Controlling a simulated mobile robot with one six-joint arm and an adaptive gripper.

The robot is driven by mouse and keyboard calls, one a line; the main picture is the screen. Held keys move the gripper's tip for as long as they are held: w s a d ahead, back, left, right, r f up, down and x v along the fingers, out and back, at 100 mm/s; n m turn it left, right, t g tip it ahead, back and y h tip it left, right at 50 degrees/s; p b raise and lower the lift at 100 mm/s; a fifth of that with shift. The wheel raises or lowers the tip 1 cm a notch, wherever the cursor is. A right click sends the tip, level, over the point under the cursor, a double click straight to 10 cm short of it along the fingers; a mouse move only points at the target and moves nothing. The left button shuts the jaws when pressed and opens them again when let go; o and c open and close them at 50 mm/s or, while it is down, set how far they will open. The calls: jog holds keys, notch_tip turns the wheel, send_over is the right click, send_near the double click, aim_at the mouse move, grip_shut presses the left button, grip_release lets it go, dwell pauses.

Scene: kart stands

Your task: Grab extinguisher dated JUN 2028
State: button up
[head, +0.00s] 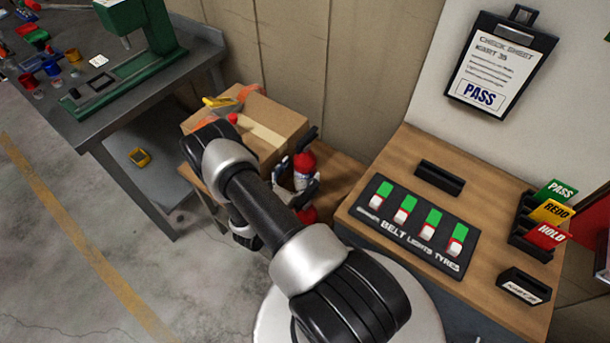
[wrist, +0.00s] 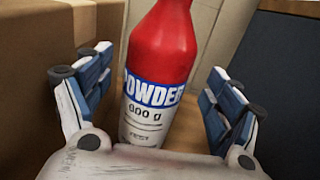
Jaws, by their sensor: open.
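A red extinguisher (wrist: 163,55) stands upright in the wrist view, with a white and blue label reading "POWDER 600 g". The smaller print on the label is too small to read, and no date is legible. My gripper (wrist: 160,95) is open, with one finger on each side of the bottle and a gap showing on both sides. In the head view a red extinguisher (head: 304,161) shows beside the cardboard box, partly hidden by my gripper (head: 297,180). Another red piece (head: 307,215) shows lower down, mostly hidden behind my arm.
A cardboard box (head: 267,125) with tools on top stands left of the extinguisher. A grey workbench (head: 130,120) with a green press is at the left. A wooden desk (head: 385,165) with a switch panel (head: 408,222) and PASS, REDO and HOLD cards is at the right.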

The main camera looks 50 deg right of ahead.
jog(key=d, duration=0.3)
jog(key=shift+w+d+b, duration=0.3)
jog(key=shift+w+b, duration=0.05)
jog(key=shift+w, duration=0.05)
jog(key=shift+r, duration=0.1)
grip_shut()
dwell(0.7)
